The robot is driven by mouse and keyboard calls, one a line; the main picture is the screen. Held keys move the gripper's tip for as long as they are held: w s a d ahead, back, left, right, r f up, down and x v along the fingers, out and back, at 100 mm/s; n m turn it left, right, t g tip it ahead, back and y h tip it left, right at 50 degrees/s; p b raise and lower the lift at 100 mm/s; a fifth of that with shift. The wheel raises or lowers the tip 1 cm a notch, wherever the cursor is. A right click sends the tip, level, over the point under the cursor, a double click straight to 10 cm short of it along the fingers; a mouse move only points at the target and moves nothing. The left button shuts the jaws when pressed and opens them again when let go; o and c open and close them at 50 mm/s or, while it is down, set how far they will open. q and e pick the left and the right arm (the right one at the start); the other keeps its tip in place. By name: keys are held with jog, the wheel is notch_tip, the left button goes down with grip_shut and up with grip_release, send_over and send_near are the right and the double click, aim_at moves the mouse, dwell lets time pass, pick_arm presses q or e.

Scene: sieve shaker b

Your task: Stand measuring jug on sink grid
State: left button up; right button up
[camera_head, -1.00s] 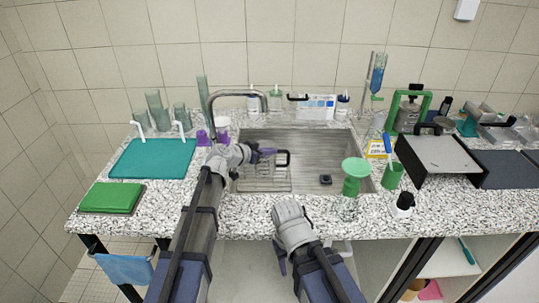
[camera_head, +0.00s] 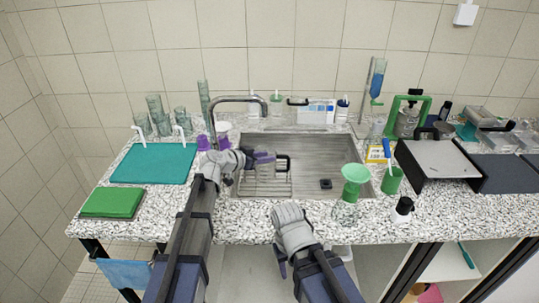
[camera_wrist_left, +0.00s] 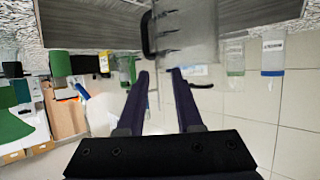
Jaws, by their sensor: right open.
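The measuring jug is clear and hard to make out. Its black handle (camera_head: 284,161) shows at the right of my left gripper in the head view. In the left wrist view the faint jug (camera_wrist_left: 188,42) with its dark marks lies just beyond the fingertips. The wire sink grid (camera_head: 262,187) lies in the left part of the sink, below the jug; contact is hard to see. My left gripper (camera_head: 263,157) is by the jug, with a gap between its fingers (camera_wrist_left: 160,72). My right gripper (camera_head: 280,262) is open and low before the counter's front edge.
A chrome tap (camera_head: 239,98) arches over the sink's left side. A green funnel (camera_head: 355,175) and a green cup (camera_head: 392,180) stand right of the sink (camera_head: 318,152). A teal mat (camera_head: 153,163) lies at the left. The right sink floor holds only a dark drain.

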pick_arm(q)
jog(key=p+v, duration=0.3)
jog(key=v, duration=0.6)
jog(key=shift+s+a, duration=0.2)
jog(key=shift+s, duration=0.05)
jog(key=shift+r, duration=0.1)
